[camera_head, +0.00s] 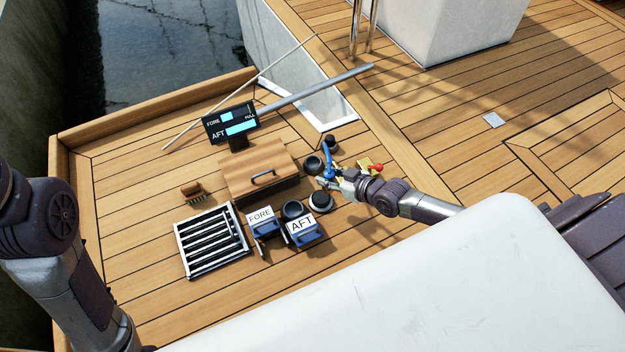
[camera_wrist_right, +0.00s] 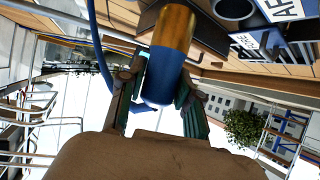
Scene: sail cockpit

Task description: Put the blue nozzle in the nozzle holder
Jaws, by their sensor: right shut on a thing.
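My right gripper (camera_head: 327,182) is beside the black round parts and right of the wooden box. It is shut on the blue nozzle (camera_head: 328,172). In the right wrist view the nozzle (camera_wrist_right: 164,75) is a blue cylinder with a brass-coloured section, between the green-padded fingers of my right gripper (camera_wrist_right: 157,100). A thin blue hose (camera_wrist_right: 98,45) runs beside it. Black round parts (camera_head: 313,164) stand close to the gripper; I cannot tell which one is the nozzle holder. My left arm shows at the left edge, but its gripper is out of view.
Two blue containers labelled FORE (camera_head: 260,217) and AFT (camera_head: 301,226) stand in front. A wooden box with a handle (camera_head: 262,174), a slatted grate (camera_head: 211,243), a small brush (camera_head: 193,190) and a level display (camera_head: 231,123) are nearby. A red-handled brass valve (camera_head: 371,167) is just right of the gripper.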

